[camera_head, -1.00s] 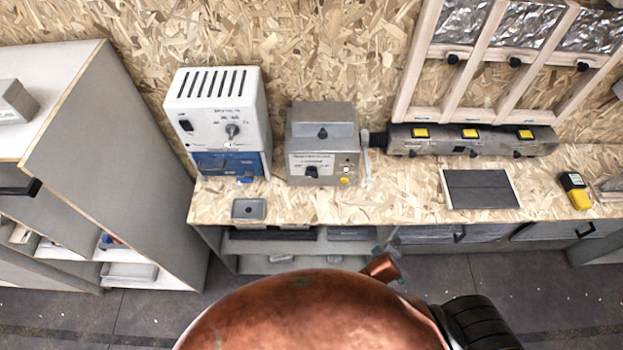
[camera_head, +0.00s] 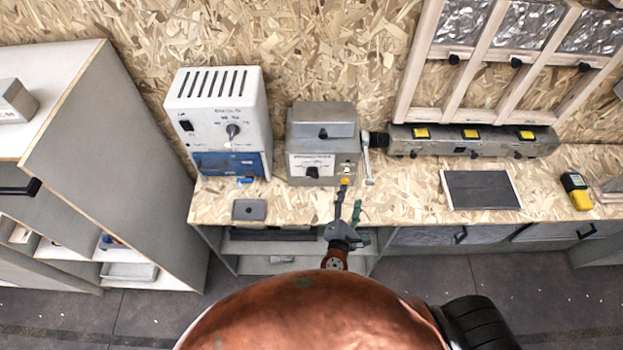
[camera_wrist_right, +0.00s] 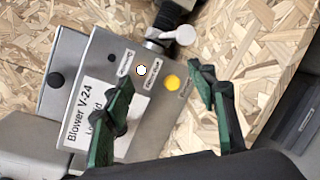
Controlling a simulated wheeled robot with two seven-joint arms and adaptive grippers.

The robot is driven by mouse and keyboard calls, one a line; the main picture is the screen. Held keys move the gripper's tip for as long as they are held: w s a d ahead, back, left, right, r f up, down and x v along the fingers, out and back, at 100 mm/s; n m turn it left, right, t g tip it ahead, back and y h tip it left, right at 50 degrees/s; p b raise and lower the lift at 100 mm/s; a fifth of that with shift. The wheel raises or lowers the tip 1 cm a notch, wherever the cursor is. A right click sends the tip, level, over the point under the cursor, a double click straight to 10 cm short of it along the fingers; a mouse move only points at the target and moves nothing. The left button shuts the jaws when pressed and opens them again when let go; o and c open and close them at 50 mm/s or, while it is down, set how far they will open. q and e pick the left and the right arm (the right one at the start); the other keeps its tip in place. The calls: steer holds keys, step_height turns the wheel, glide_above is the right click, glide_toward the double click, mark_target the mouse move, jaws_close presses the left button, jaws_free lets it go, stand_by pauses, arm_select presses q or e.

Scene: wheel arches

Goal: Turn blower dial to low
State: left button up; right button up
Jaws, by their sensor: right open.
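The grey metal blower box (camera_head: 300,142) stands on the workbench, with a black dial (camera_head: 312,171) low on its labelled front. In the right wrist view its label (camera_wrist_right: 92,108) reads "Blower V-24" with "Low" partly legible; the dial is not clearly visible there, and a finger covers part of the face. My right gripper (camera_head: 348,206) is open and empty, in front of the box, to the right of and nearer than the dial. Its green-padded fingers (camera_wrist_right: 163,92) point at the box face. My left gripper is not in view.
A yellow button (camera_wrist_right: 172,82) and a white one (camera_wrist_right: 141,69) sit on the box face. A white-and-blue unit (camera_head: 215,108) stands left of the box. A lever (camera_head: 366,158) and a long grey bar housing (camera_head: 475,142) are on its right. A small grey tray (camera_head: 249,210) lies in front.

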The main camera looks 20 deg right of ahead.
mark_target(312, 174)
steer(key=w+a+n+t+y, duration=0.35)
steer(key=a+n, duration=0.45)
steer(key=a, duration=0.4)
steer(key=x, duration=0.7)
steer(key=shift+w+r+p, duration=0.2)
steer(key=shift+w+p, duration=0.1)
steer(key=shift+p, duration=0.05)
steer(key=shift+c, duration=0.2)
steer(key=c, duration=1.1)
